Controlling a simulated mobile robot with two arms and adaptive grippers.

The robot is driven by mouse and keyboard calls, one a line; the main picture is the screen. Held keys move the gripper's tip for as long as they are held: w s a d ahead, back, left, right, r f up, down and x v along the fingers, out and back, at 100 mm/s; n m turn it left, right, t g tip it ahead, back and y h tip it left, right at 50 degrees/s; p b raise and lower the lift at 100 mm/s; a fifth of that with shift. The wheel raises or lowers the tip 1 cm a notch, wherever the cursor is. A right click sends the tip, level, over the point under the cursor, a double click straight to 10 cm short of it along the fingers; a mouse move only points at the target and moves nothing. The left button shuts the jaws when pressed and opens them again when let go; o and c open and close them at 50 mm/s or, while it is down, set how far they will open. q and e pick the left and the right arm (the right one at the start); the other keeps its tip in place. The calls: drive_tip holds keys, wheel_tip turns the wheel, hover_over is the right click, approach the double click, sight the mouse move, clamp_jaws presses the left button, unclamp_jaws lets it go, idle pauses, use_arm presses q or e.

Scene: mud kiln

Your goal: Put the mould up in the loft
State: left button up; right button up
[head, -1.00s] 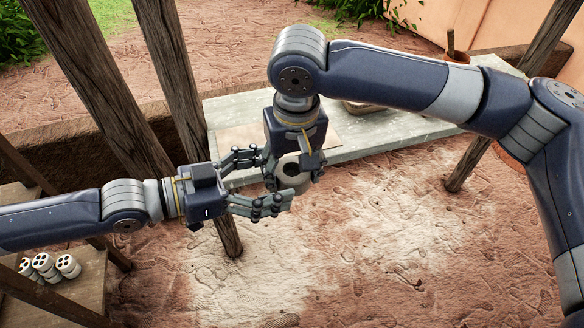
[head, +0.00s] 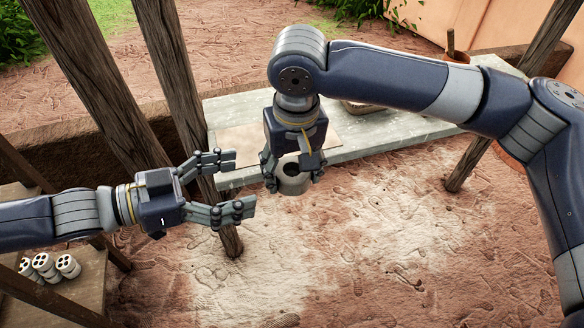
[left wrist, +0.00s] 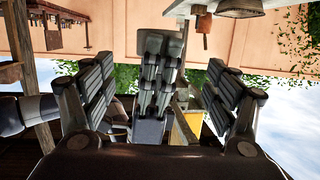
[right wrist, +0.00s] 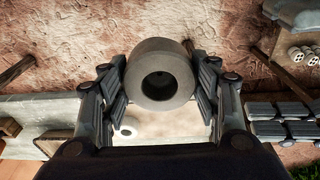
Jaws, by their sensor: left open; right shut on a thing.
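The mould (head: 293,186) appears to be the grey round block with a hole through it. My right gripper (head: 292,178) is shut on it and holds it in the air in front of the bench. In the right wrist view the mould (right wrist: 160,52) sits between both fingers, its dark hole facing the camera. My left gripper (head: 243,182) is open and empty, to the left of the mould and apart from it. Its fingers are spread in the left wrist view (left wrist: 155,95). I cannot make out which part of the scene is the loft.
A long grey bench (head: 380,140) runs behind my grippers, with a pale board (head: 235,140) on it. Wooden posts (head: 180,90) stand close behind my left gripper. Several pale cylinders with holes (head: 68,266) lie on a wooden shelf (head: 85,292) at lower left.

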use_arm(q)
drive_tip(key=w+a+f+n+y, duration=0.2)
drive_tip(key=a+f+y, duration=0.15)
drive_tip(key=f, duration=0.55)
drive_tip(key=w+a+f+n+g+y, duration=0.1)
drive_tip(key=w+a+f+n+y, duration=0.2)
drive_tip(key=f, duration=0.6)
drive_tip(key=w+a+f+n+y, duration=0.2)
drive_tip(key=a+f, duration=0.3)
drive_tip(key=f, duration=0.5)
drive_tip(key=w+d+f+t+y, duration=0.1)
drive_tip(key=w+d+f, duration=0.15)
drive_tip(key=f, duration=0.45)
drive_tip(key=w+d+f+t+y, duration=0.1)
drive_tip(key=w+f, duration=0.3)
drive_tip(key=f, duration=0.3)
drive_tip(key=s+a+f+n+g+y, duration=0.1)
drive_tip(key=s+a+f, duration=0.2)
drive_tip(key=s+f, duration=0.65)
drive_tip(key=s+a+f+n+g+y, duration=0.1)
drive_tip(key=s+a+f+g+y, duration=0.1)
drive_tip(key=s+f, duration=0.7)
drive_tip(key=s+f+g, duration=0.2)
drive_tip(key=s+f, duration=0.1)
drive_tip(key=s, duration=1.1)
drive_tip(key=s+d+f+n+g, duration=0.1)
drive_tip(key=s+f, duration=0.3)
drive_tip(key=s, duration=0.9)
drive_tip(key=shift+s+g, duration=0.35)
drive_tip(key=shift+g, duration=0.25)
